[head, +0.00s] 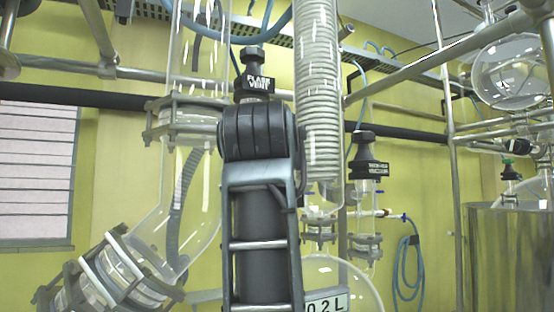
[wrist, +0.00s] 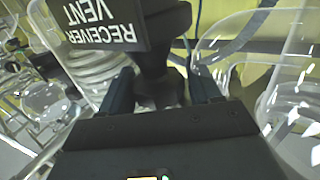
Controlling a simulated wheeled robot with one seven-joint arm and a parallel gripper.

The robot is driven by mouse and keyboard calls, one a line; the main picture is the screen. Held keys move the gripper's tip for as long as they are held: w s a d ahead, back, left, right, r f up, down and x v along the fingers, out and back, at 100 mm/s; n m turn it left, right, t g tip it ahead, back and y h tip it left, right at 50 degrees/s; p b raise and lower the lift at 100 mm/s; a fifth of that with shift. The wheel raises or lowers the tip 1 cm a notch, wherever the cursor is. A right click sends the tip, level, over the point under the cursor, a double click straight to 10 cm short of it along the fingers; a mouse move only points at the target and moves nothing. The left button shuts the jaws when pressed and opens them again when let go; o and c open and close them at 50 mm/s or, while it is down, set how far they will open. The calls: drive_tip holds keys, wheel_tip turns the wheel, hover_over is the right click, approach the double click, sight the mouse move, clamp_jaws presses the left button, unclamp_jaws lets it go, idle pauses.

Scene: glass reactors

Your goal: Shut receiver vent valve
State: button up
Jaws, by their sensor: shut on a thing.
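The receiver vent valve (wrist: 167,25) is a black knob with a black label (wrist: 92,24) reading RECEIVER VENT, upside down in the wrist view. My gripper (wrist: 161,88) has one finger on each side of the valve's narrower black part and is shut on it. In the head view my arm stands in the middle of the picture. My gripper and the receiver vent valve are hidden there, apparently behind the arm.
A black FLASK VENT valve (head: 254,75) shows just above my arm. Another black labelled valve (head: 369,158) is to the right. A glass coil condenser (head: 319,90) stands close right of my arm, wide glass tubing (head: 190,200) close left. Metal rails surround the glassware.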

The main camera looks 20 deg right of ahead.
drive_tip(key=shift+s+d+r, duration=0.15)
drive_tip(key=shift+s+r, duration=0.05)
drive_tip(key=shift+r, duration=0.25)
drive_tip(key=shift+c, duration=0.4)
drive_tip(key=m+g+h, duration=0.1)
drive_tip(key=m+h, duration=0.1)
drive_tip(key=shift+g+h, duration=0.3)
drive_tip(key=shift+m+g+h, duration=0.8)
drive_tip(key=shift+m, duration=0.1)
drive_tip(key=o, duration=0.7)
drive_tip(key=v, duration=0.8)
drive_tip(key=shift+b, duration=0.3)
drive_tip(key=shift+a+f, duration=0.1)
drive_tip(key=shift+a, duration=0.15)
